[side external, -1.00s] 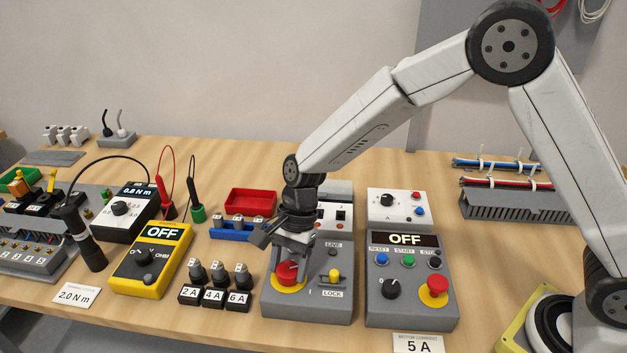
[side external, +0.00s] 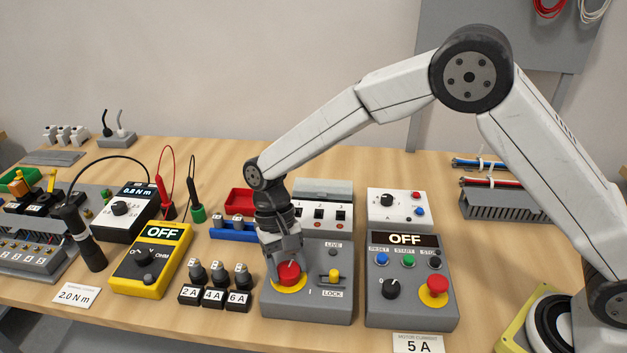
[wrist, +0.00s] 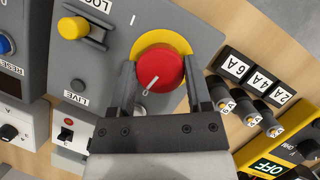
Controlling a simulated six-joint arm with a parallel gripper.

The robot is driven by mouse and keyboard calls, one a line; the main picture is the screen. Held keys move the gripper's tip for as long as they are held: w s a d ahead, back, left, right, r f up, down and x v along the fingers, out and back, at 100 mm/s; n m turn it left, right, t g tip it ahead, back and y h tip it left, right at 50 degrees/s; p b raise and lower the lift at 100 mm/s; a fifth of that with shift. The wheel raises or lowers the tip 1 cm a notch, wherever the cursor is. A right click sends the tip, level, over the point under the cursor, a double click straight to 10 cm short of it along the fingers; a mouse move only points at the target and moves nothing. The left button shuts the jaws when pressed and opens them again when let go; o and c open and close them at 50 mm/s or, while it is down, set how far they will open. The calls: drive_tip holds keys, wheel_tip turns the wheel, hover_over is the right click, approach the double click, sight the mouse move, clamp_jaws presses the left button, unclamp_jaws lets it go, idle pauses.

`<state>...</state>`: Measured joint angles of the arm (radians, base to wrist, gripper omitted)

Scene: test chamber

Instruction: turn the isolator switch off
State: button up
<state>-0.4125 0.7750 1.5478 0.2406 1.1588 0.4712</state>
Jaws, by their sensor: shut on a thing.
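The isolator switch is a red round knob (side external: 288,273) on a yellow plate, at the front left of a grey box (side external: 325,308). My gripper (side external: 288,270) points down over it and is shut on the knob. In the wrist view, one finger lies on each side of the red knob (wrist: 160,70). Its white pointer line points toward the 0 mark (wrist: 145,92); the I mark (wrist: 132,19) stands away from it. A yellow LOCK knob (side external: 334,275) sits on the same box. The LIVE lamp (wrist: 78,85) looks dark.
A control box (side external: 410,314) with an OFF display stands close on the right. Several black fuse holders (side external: 213,290) and a yellow meter (side external: 130,280) stand on the left. A breaker block (side external: 343,215) is behind.

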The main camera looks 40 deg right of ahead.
drive_tip(key=shift+n+h, duration=0.4)
drive_tip(key=shift+n, duration=0.7)
drive_tip(key=o, duration=1.3)
drive_tip(key=shift+r, duration=0.15)
drive_tip(key=shift+v, duration=3.8)
